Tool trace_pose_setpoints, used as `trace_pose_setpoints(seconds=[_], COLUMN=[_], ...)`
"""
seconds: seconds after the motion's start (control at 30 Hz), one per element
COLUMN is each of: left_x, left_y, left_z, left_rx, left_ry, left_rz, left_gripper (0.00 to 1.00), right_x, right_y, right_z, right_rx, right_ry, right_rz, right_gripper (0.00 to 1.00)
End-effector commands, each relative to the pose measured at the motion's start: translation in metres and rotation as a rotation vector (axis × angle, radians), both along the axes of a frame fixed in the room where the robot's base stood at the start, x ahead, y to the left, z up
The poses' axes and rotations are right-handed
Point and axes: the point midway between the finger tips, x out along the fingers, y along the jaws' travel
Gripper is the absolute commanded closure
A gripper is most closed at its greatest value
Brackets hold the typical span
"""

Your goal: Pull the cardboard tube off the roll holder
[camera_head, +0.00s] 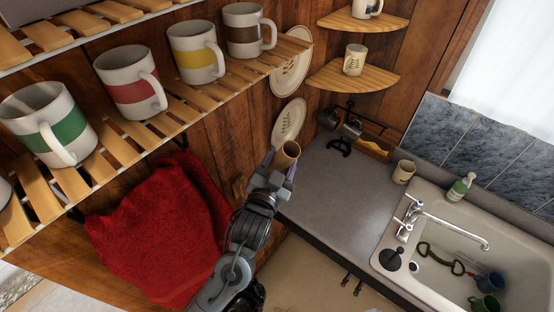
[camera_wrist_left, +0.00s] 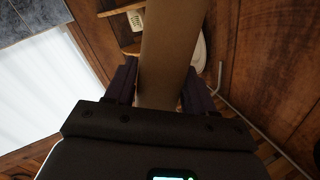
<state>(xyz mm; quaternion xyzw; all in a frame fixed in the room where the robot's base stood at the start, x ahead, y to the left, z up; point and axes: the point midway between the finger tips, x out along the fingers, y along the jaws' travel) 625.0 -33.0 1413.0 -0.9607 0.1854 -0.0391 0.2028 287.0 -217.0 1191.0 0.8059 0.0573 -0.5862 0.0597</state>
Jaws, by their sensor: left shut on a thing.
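The cardboard tube (camera_head: 288,152) is brown, with its open end showing near the wall in the head view. My left gripper (camera_head: 280,164) is shut on it, one finger on each side. In the left wrist view, the tube (camera_wrist_left: 172,50) runs lengthwise between the dark fingers of my left gripper (camera_wrist_left: 158,92) and extends past them. A thin pale rod (camera_wrist_left: 250,121) lies along the wood wall there; I cannot tell if it is the roll holder. Whether the tube is still on a holder is not clear. My right gripper is not in view.
A slatted shelf (camera_head: 185,98) with several mugs stands at upper left, above a red towel (camera_head: 160,235). Plates (camera_head: 288,121) are behind the tube. The grey counter (camera_head: 335,190) to the right is mostly clear, beside the sink (camera_head: 520,220).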

Motion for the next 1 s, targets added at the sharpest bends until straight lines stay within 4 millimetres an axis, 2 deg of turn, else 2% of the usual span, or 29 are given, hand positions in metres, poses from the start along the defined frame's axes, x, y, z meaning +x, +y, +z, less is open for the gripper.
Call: trace_pose_setpoints(seconds=[0.03, 0.43, 0.77, 1.0], left_x=[-0.001, -0.010, -0.017, -0.022], left_y=[-0.002, -0.011, -0.020, -0.025], left_z=[0.008, 0.037, 0.058, 0.071], left_rx=[-0.002, -0.002, -0.001, -0.001], left_ry=[0.001, 0.001, 0.000, 0.000], left_rz=[0.000, 0.000, 0.000, 0.000], left_gripper=[0.74, 0.74, 0.74, 0.74], right_x=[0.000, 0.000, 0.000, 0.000], right_y=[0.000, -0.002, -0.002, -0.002], right_z=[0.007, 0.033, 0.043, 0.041], right_rx=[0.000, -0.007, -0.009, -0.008], right_ry=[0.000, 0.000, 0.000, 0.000], right_rz=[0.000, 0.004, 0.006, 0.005], right_gripper=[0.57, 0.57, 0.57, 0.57])
